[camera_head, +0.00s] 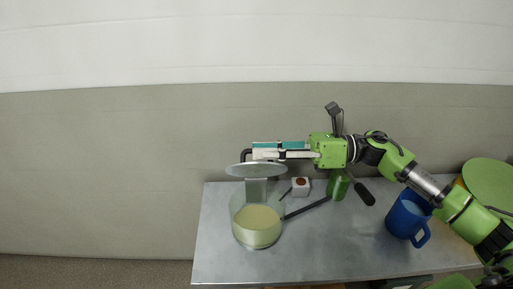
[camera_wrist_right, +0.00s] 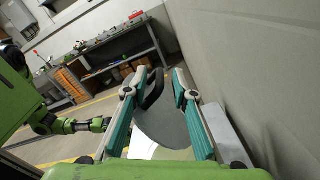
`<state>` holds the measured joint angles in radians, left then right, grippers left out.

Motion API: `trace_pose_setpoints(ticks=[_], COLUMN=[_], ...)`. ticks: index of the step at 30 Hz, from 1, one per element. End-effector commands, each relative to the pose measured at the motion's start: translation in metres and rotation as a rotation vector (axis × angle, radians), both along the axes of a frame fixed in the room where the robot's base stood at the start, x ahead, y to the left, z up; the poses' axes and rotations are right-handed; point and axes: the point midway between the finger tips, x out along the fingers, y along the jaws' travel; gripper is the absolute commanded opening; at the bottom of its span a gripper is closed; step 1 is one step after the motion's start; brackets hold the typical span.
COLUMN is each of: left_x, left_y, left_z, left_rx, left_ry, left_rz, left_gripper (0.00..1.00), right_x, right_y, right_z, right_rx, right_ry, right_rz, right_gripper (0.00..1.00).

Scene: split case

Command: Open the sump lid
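The sump (camera_head: 257,237) is a clear round vessel with pale yellow contents, standing at the table's left part. Its grey disc lid (camera_head: 256,170) is above the vessel; whether it touches the rim I cannot tell. A black handle (camera_head: 245,155) stands up from the lid. My right gripper (camera_head: 252,153) comes in level from the right, its fingertips at the handle. In the right wrist view the handle (camera_wrist_right: 153,88) lies between the teal-padded fingers, which stand apart with a gap beside it. The lid (camera_wrist_right: 165,125) shows below it.
On the metal table (camera_head: 320,255) are a small white block (camera_head: 300,187), a green object with a dark handle (camera_head: 338,187), a long dark tool (camera_head: 306,208) and a blue mug (camera_head: 406,219). A wall stands close behind. The table's front middle is clear.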

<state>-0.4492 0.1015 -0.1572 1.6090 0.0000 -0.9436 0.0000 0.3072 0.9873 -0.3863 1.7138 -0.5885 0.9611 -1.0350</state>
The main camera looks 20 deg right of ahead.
Motion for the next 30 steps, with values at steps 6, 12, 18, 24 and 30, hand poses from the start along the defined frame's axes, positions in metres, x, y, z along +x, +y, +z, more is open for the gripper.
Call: trace_pose_setpoints(ticks=[6,12,18,24,30], left_x=[-0.004,-0.004,-0.004,-0.004,-0.004], left_y=[0.0,0.001,0.001,0.001,0.001], left_z=[-0.007,-0.008,-0.008,-0.008,-0.007], left_rx=[0.0,0.001,0.001,0.001,0.001], left_ry=[0.005,0.005,0.005,0.005,0.003], left_rz=[-0.001,-0.001,-0.001,-0.001,-0.001], left_gripper=[0.4,0.4,0.4,0.4,0.4], right_x=[0.005,0.006,0.006,0.006,0.012], right_y=[0.019,0.02,0.02,0.019,0.017], right_z=[0.0,0.0,-0.001,-0.002,-0.001], right_rx=[0.0,-0.001,-0.001,-0.003,0.005], right_ry=[0.0,0.0,0.001,0.001,0.033], right_rz=[0.001,0.0,0.0,-0.003,-0.007], right_gripper=[0.25,0.25,0.01,0.0,0.0])
